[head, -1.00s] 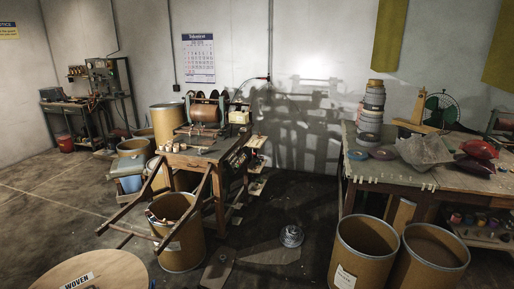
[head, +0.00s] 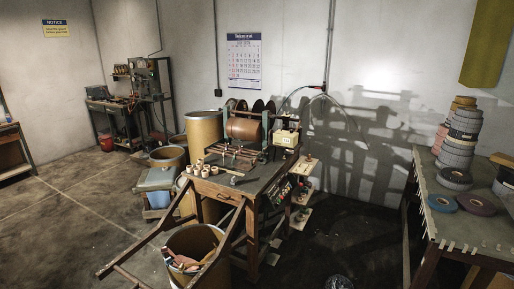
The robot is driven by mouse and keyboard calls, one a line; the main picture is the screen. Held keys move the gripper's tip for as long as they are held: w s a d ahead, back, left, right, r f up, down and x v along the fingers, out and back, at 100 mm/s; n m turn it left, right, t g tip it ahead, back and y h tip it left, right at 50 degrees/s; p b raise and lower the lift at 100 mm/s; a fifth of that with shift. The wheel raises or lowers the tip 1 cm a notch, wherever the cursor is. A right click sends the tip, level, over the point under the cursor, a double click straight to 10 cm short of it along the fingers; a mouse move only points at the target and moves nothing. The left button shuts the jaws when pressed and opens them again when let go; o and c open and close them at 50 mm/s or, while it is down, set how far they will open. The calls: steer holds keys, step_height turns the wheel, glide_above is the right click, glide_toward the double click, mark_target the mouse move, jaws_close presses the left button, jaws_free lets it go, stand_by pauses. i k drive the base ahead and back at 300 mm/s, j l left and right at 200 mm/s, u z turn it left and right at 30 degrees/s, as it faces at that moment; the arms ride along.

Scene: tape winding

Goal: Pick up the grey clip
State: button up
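I cannot pick out a grey clip in the head view; anything that small is too fine to tell here. Several small pale pieces (head: 451,246) hang along the front edge of the table (head: 480,248) at the right, but I cannot tell what they are. My gripper is not in view.
A winding bench (head: 233,185) with a copper-coloured roll (head: 244,129) stands in the middle. A barrel with mixed scraps (head: 192,240) stands before it, beside a slanted wooden frame (head: 150,240). Tape rolls (head: 460,135) are stacked on the right table. The floor (head: 70,215) at left is open.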

mark_target(233, 181)
steer(key=i+u, duration=0.2)
steer(key=i, duration=0.25)
steer(key=i+l+u, duration=0.2)
steer(key=i, duration=0.3)
steer(key=i+l+u, duration=0.2)
steer(key=i, duration=0.25)
steer(key=i+l+u, duration=0.2)
steer(key=i, duration=0.25)
steer(key=i+l+u, duration=0.2)
steer(key=i, duration=0.2)
steer(key=i+l+u, duration=0.45)
steer(key=l+u, duration=0.2)
steer(key=i+l+u, duration=0.15)
steer(key=l+u, duration=0.15)
steer(key=i+l+u, duration=0.1)
steer(key=l+u, duration=0.2)
steer(key=l, duration=0.2)
steer(key=l+u, duration=0.35)
steer(key=i+l, duration=0.05)
steer(key=l, duration=0.05)
